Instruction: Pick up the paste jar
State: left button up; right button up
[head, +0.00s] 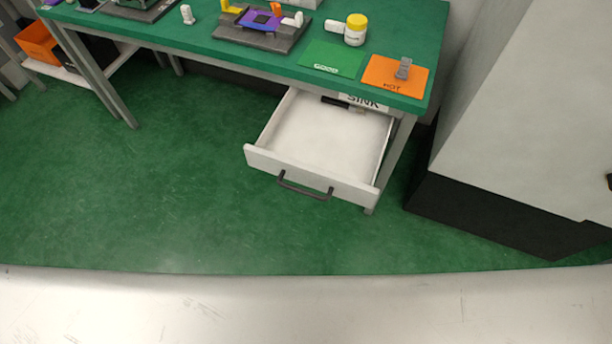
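The paste jar (355,30), white with a yellow lid, stands upright on the green worktable at the upper right of the head view. It sits just behind the green pad marked GOOD, with a small white piece (334,26) close to its left. Neither of my grippers shows in the view, so their state is hidden.
A drawer (318,146) stands open below the table (240,58), toward me. A fixture (262,28) sits left of the jar. A large grey cabinet (530,120) stands at right. Green floor is clear at left.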

aim_at(353, 37)
jog(key=i+j+z, duration=0.4)
jog(key=j, duration=0.25)
jog(key=i+j+z, duration=0.2)
jog(key=j, duration=0.2)
jog(key=i+j+z, duration=0.2)
jog(key=j, duration=0.2)
